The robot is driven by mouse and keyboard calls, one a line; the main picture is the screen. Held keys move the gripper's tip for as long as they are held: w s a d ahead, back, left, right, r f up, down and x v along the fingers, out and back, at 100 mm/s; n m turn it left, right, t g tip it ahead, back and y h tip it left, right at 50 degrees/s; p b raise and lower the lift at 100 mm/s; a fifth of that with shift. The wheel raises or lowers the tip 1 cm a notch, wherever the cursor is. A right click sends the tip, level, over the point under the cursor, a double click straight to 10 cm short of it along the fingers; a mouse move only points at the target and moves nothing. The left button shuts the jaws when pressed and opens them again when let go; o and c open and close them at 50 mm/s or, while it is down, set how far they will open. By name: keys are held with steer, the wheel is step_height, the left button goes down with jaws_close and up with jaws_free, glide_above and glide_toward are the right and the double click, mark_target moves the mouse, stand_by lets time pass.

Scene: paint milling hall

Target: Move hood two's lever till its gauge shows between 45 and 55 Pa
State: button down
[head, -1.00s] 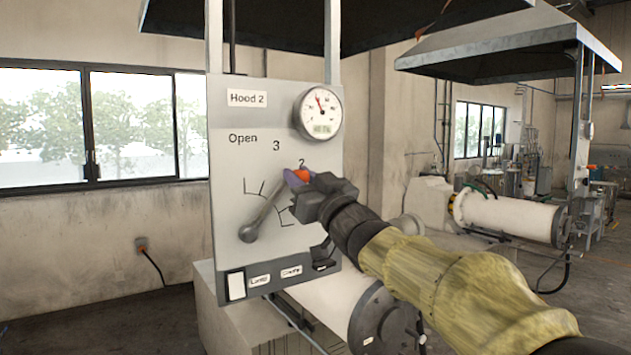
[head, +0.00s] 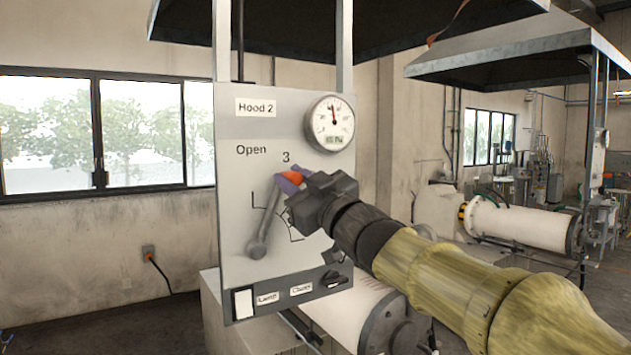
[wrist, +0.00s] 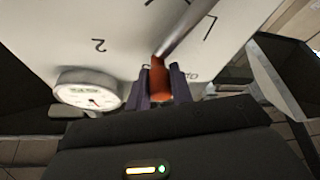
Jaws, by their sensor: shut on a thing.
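The Hood 2 panel (head: 235,200) stands upright in the head view. Its grey lever (head: 267,222) pivots low on the panel and points up, tilted a little right, with its orange knob (head: 292,178) just below the mark 3. My gripper (head: 287,182) is shut on the knob. In the wrist view the orange knob (wrist: 159,79) sits between my two fingers (wrist: 158,90). The round gauge (head: 331,122) is at the panel's upper right. Its red needle points nearly straight up; its small digital reading is too blurred to read. It also shows in the wrist view (wrist: 88,90).
A dark hood (head: 330,25) hangs above the panel. A small dark knob (head: 333,279) and labels are on the panel's lower strip. A white mill drum (head: 350,300) lies below. A second hood (head: 510,55) and drum (head: 520,222) stand at the right.

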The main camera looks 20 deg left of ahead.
steer(key=shift+s, duration=0.1)
steer(key=c, duration=1.2)
jaws_free()
steer(key=shift+r, duration=0.1)
steer(key=shift+c, duration=0.2)
steer(key=shift+s+d+f+b, duration=0.25)
steer(key=shift+d+f+b, duration=0.1)
steer(key=shift+d+b, duration=0.1)
steer(key=b+v, duration=0.6)
steer(key=v, duration=1)
steer(key=shift+b, duration=0.4)
steer(key=shift+s, duration=0.15)
